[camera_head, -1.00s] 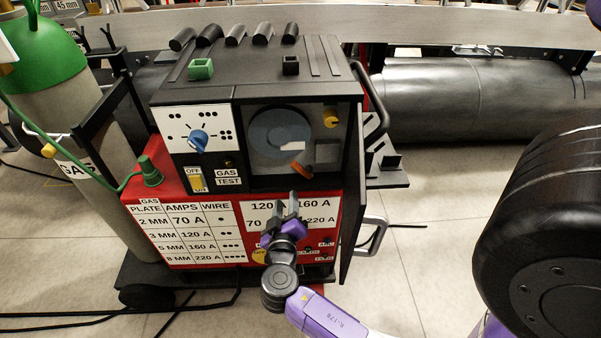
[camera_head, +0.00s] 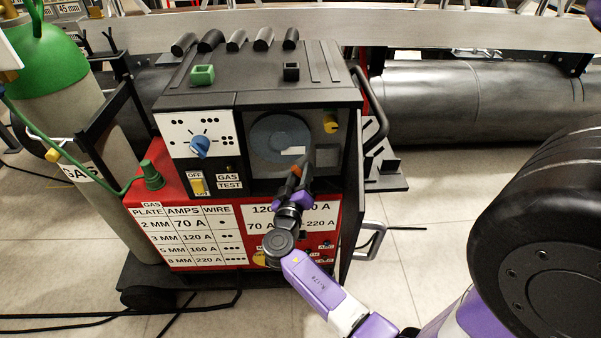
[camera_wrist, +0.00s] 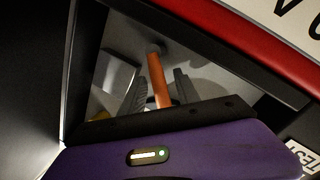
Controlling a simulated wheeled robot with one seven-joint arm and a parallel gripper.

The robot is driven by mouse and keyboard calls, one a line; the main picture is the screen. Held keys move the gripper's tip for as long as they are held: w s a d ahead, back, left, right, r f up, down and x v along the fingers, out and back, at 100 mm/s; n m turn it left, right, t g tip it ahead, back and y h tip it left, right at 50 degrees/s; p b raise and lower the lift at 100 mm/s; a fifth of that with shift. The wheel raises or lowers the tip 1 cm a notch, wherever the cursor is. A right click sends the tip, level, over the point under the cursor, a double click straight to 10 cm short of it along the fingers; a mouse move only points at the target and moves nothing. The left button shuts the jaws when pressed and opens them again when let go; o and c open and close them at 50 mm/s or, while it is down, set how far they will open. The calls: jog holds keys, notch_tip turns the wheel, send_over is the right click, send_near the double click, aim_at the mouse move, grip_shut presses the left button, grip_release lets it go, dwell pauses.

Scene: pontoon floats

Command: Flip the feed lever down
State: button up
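The orange feed lever (camera_head: 296,170) is inside the open, dark compartment on the front of the black and red welding machine (camera_head: 270,95). In the wrist view the lever (camera_wrist: 158,78) runs from a grey pivot down towards my gripper. My gripper (camera_head: 299,176) reaches into the compartment from the front and below. In the wrist view its two dark fingers (camera_wrist: 160,91) are apart, one on each side of the lever. Small gaps seem to show between lever and fingers. The lever's near end is hidden behind the gripper body.
A grey-blue spool (camera_head: 277,133) is behind the lever, and a yellow knob (camera_head: 331,124) is at upper right. The open compartment door (camera_head: 354,190) stands close on the right. A gas cylinder (camera_head: 70,90) stands left.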

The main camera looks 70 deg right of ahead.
grip_shut()
dwell(1.4)
